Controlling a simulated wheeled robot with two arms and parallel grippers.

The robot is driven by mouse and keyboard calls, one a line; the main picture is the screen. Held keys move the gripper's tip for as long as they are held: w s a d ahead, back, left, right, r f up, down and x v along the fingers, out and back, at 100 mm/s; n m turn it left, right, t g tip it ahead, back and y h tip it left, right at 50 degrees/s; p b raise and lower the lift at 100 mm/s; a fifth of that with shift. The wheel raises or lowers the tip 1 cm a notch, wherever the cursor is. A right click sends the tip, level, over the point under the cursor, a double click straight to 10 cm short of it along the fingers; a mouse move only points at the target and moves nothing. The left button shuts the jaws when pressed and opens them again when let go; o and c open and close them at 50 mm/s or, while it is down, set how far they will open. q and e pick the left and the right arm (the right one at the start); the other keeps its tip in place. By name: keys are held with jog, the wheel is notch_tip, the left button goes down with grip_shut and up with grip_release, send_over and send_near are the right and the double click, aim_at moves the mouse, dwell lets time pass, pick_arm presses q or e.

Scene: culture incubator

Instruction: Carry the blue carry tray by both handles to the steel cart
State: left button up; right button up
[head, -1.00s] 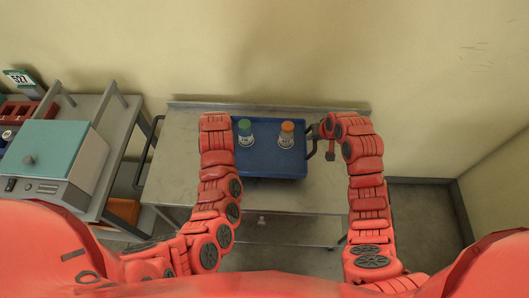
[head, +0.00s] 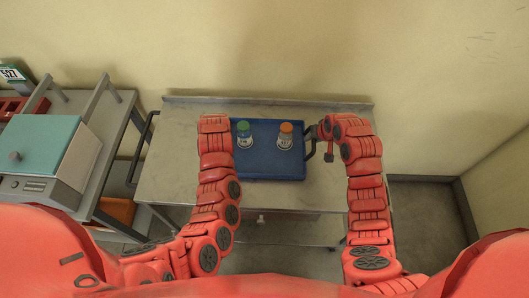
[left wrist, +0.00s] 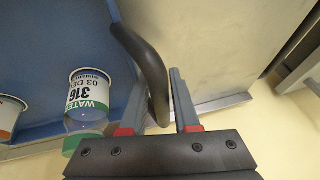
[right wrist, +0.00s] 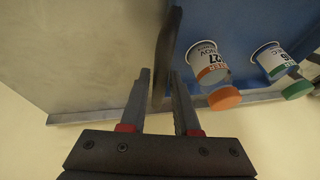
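The blue carry tray (head: 270,170) is over the top of the steel cart (head: 180,180), looking level; I cannot tell whether it touches the cart. It holds a green-capped bottle (head: 244,136) and an orange-capped bottle (head: 285,137), both upright. My left gripper (left wrist: 160,100) is shut on the tray's left black handle (left wrist: 148,60); the left arm hides this in the head view. My right gripper (right wrist: 160,95) is shut on the right handle (right wrist: 168,50), which also shows in the head view (head: 310,145).
A grey bench (head: 108,135) on the left carries a teal-lidded device (head: 42,145) and a red rack. An orange bin (head: 117,209) sits below it. The wall runs close behind the cart. Bare cart top lies on both sides of the tray.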

pick_arm(q)
jog(key=shift+o, duration=1)
jog(key=shift+r, duration=0.1)
pick_arm(e)
jog(key=shift+o, duration=1.1)
jog(key=shift+r, duration=0.15)
pick_arm(q)
jog(key=shift+s+d+r, duration=0.1)
jog(key=shift+r, duration=0.2)
pick_arm(e)
jog(key=shift+s+d+r, duration=0.15)
jog(key=shift+s+r, duration=0.05)
jog(key=shift+r, duration=0.3)
pick_arm(q)
jog(key=v, duration=1.1)
jog(key=shift+s, duration=0.2)
pick_arm(e)
jog(key=v, duration=1.1)
pick_arm(q)
jog(key=shift+r, duration=0.15)
pick_arm(e)
jog(key=shift+s+f, duration=0.1)
